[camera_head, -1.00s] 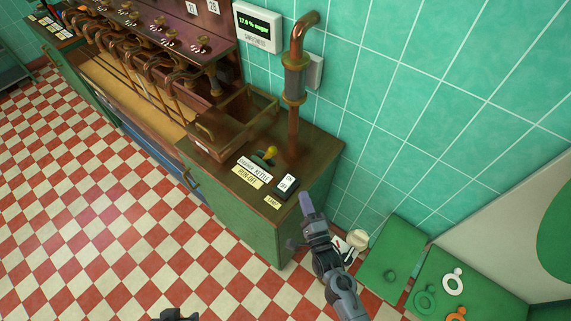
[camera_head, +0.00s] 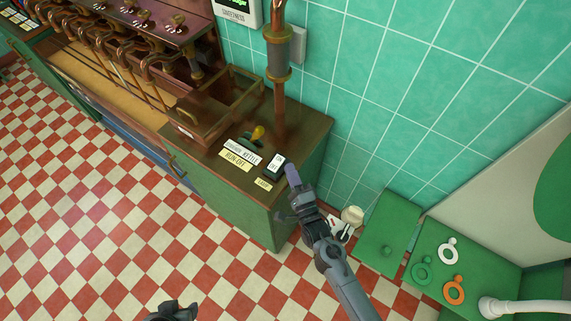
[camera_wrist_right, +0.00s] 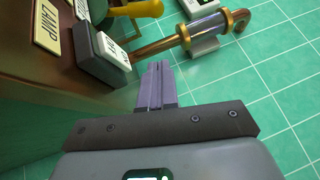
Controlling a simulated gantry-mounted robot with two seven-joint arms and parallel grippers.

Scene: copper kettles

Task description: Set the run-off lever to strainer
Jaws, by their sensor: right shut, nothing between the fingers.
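The run-off lever, with a yellow knob (camera_head: 258,132), stands on the brown cabinet top behind a white plate (camera_head: 242,152), whose right word reads KETTLE. The left word is too small to read surely. The knob leans to the upper right, nearer the KETTLE end. A yellow RUN-OFF label (camera_head: 237,161) lies in front. My right gripper (camera_head: 292,175) is shut and empty, just right of the lamp switch, apart from the lever. In the right wrist view its fingers (camera_wrist_right: 157,86) point toward the switch and the yellow lever (camera_wrist_right: 146,9). My left gripper (camera_head: 176,312) shows only partly at the bottom edge.
The black-and-white lamp switch (camera_head: 274,166) stands between my right gripper and the lever, with a LAMP label (camera_head: 263,184). A copper pipe (camera_head: 279,108) rises behind the lever. A brown open-topped box (camera_head: 218,103) stands to the left. The tiled wall (camera_head: 370,110) bounds the right.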

